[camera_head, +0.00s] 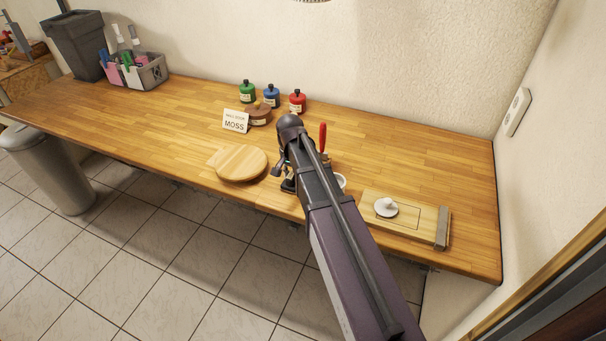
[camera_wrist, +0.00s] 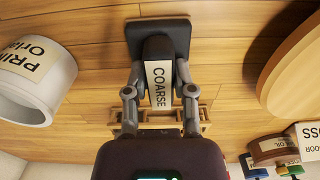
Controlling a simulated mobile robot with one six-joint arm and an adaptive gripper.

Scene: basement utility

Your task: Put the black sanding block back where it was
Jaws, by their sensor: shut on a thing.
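The black sanding block (camera_wrist: 177,38) shows in the wrist view, with a wide dark pad and a narrower grip labelled "COARSE". My gripper (camera_wrist: 160,75) is shut on that grip, one finger on each side. In the head view my arm covers most of the gripper (camera_head: 287,180), and only dark parts show at the front of the bench. I cannot tell whether the block touches the bench top. A small slotted wooden rack (camera_wrist: 158,116) shows in the wrist view, partly hidden behind my fingers.
A white cup (camera_head: 341,181) stands right of my gripper, a round wooden board (camera_head: 241,163) left. A red-handled tool (camera_head: 322,137) is behind. A "MOSS" card (camera_head: 235,121) and several bottles (camera_head: 271,96) stand farther back. A wooden panel with a white knob (camera_head: 387,207) lies right.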

